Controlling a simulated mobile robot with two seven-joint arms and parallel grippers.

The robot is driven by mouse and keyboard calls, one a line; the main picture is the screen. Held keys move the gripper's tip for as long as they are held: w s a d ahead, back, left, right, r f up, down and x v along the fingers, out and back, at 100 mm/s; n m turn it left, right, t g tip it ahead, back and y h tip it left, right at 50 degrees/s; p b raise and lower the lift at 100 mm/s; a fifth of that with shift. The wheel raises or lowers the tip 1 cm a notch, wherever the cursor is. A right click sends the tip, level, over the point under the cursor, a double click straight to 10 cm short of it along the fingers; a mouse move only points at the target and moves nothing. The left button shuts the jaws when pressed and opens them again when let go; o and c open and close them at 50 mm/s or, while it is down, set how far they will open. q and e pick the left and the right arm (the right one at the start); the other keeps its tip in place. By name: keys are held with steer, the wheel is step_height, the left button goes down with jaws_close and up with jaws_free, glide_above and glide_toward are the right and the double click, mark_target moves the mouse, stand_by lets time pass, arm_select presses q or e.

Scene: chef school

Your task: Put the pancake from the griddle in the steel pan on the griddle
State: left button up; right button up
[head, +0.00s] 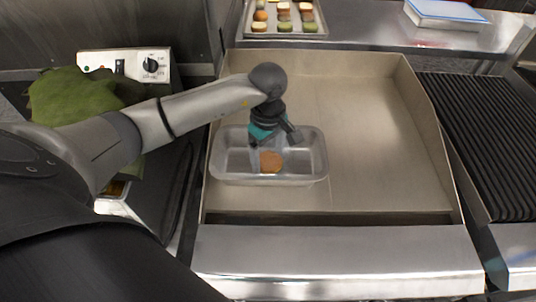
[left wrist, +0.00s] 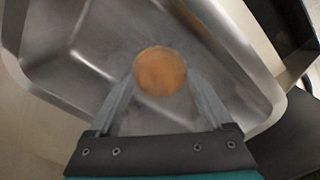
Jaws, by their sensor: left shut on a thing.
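The steel pan (head: 318,160) is a shallow rectangular tray on the left part of the griddle (head: 375,130); its rim and floor also fill much of the left wrist view (left wrist: 225,30). The small round brown pancake (head: 271,162) shows inside the pan's outline in the head view. In the left wrist view the pancake (left wrist: 160,71) is between my left gripper's fingertips (left wrist: 161,88), over the pan. My left gripper (head: 262,163) points down over the pan and is shut on the pancake. Whether the pancake touches the pan floor I cannot tell. My right gripper is not in view.
A tray of small colourful pastries (head: 284,18) stands behind the griddle. A black ribbed grill (head: 480,130) is at the right. A green cloth (head: 70,97) lies at the left by a control panel (head: 128,66). The griddle right of the pan is bare.

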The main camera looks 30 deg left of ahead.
mark_target(268, 158)
arm_select(q)
steer(key=shift+f, duration=0.2)
steer(key=o, duration=1.1)
steer(key=shift+o, duration=0.2)
steer(key=shift+r, duration=0.1)
step_height(268, 158, up, 12)
steer(key=shift+r+p, duration=0.15)
steer(key=shift+p, duration=0.3)
